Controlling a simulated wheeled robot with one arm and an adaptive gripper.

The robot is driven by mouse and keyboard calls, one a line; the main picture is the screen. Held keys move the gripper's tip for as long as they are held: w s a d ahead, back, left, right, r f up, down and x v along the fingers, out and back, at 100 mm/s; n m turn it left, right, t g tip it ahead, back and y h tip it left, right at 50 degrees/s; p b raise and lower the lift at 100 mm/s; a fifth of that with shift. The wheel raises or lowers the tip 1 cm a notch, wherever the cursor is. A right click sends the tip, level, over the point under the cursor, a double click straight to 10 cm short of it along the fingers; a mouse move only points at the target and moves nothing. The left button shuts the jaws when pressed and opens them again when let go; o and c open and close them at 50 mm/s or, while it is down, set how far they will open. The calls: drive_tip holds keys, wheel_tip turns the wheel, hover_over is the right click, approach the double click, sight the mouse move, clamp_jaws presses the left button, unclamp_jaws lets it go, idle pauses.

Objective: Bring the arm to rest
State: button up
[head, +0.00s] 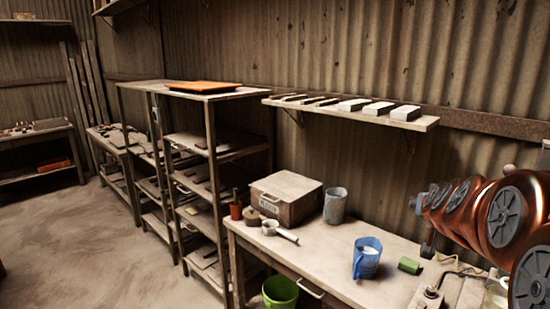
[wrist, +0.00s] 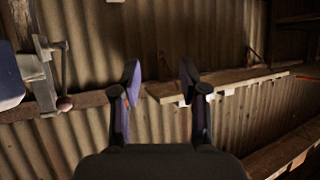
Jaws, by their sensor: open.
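My gripper (wrist: 160,70) is open in the wrist view. Its two dark fingers stand apart with nothing between them. They point towards the corrugated metal wall, and a wooden wall shelf (wrist: 225,84) shows behind and to the right of them. In the head view my copper-coloured arm is at the right edge, folded above the right end of the workbench (head: 325,245). My gripper's fingers are not clear in that view. The arm appears to hold nothing.
The bench carries a blue jug (head: 367,258), a green block (head: 409,265), a grey cup (head: 335,205) and a box (head: 286,198). A wall shelf (head: 350,112) with several tiles hangs above. A crank-handled device (wrist: 50,75) is left in the wrist view. Floor (head: 90,250) at left is clear.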

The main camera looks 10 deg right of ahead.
drive_tip(key=s+a+f+n+g+y, duration=0.1)
drive_tip(key=s+a+f+y, duration=0.2)
drive_tip(key=a, duration=0.4)
drive_tip(key=s+a+f+n+g+y, duration=0.15)
drive_tip(key=a+f, duration=0.25)
drive_tip(key=a, duration=0.4)
drive_tip(key=s+a+f+n+g+y, duration=0.2)
drive_tip(key=s+a+f, duration=0.15)
drive_tip(key=a, duration=0.35)
drive_tip(key=s+a+f+g, duration=0.2)
drive_tip(key=s, duration=0.5)
drive_tip(key=s+a+f+n+g, duration=0.1)
drive_tip(key=s+a+f+g, duration=0.1)
drive_tip(key=s, duration=0.6)
drive_tip(key=s+a+f+n+g, duration=0.1)
drive_tip(key=s+a+g, duration=0.3)
drive_tip(key=s, duration=0.4)
drive_tip(key=shift+f, duration=0.75)
